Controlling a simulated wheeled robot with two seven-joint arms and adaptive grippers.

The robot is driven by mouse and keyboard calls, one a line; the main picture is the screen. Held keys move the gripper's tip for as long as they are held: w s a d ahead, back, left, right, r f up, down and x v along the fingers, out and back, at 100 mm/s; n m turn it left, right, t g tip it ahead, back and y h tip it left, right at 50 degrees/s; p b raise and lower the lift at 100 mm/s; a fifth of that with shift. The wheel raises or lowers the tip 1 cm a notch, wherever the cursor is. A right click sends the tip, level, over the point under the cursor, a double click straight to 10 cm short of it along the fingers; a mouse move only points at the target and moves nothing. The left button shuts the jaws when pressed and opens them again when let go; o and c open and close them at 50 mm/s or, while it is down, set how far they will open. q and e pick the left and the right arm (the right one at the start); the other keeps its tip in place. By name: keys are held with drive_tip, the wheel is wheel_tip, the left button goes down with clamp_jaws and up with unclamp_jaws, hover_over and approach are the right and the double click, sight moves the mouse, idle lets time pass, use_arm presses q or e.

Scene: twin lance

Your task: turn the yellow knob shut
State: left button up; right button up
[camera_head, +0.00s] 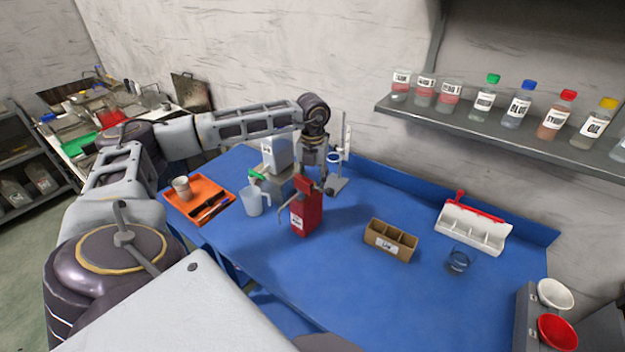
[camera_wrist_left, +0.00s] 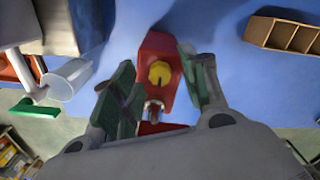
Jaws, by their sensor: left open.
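The yellow knob (camera_wrist_left: 160,73) sits on the top of a red box (camera_wrist_left: 153,45) in the left wrist view. A metal spout or fitting (camera_wrist_left: 153,110) sticks out of the box near the knob. In the head view the red box (camera_head: 307,214) stands upright on the blue table, with a pale label on its front; the knob cannot be made out there. My left gripper (camera_head: 317,186) is above the box, pointing down. In the left wrist view its open green-padded fingers (camera_wrist_left: 156,60) lie on either side of the knob, with no clear contact. My right gripper is not in view.
A clear measuring jug (camera_head: 254,201) and an orange tray (camera_head: 199,214) stand left of the box. A brown divided box (camera_head: 391,240), a white rack (camera_head: 472,229) and a glass beaker (camera_head: 458,262) are to the right. The blue table (camera_head: 345,280) in front is clear.

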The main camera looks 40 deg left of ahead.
use_arm(q)
clamp_jaws()
idle(0.3)
drive_tip(key=shift+m+b, duration=0.3)
drive_tip(key=shift+m, duration=0.1)
unclamp_jaws()
idle(0.4)
wheel_tip(320, 180, up, 12)
idle(0.7)
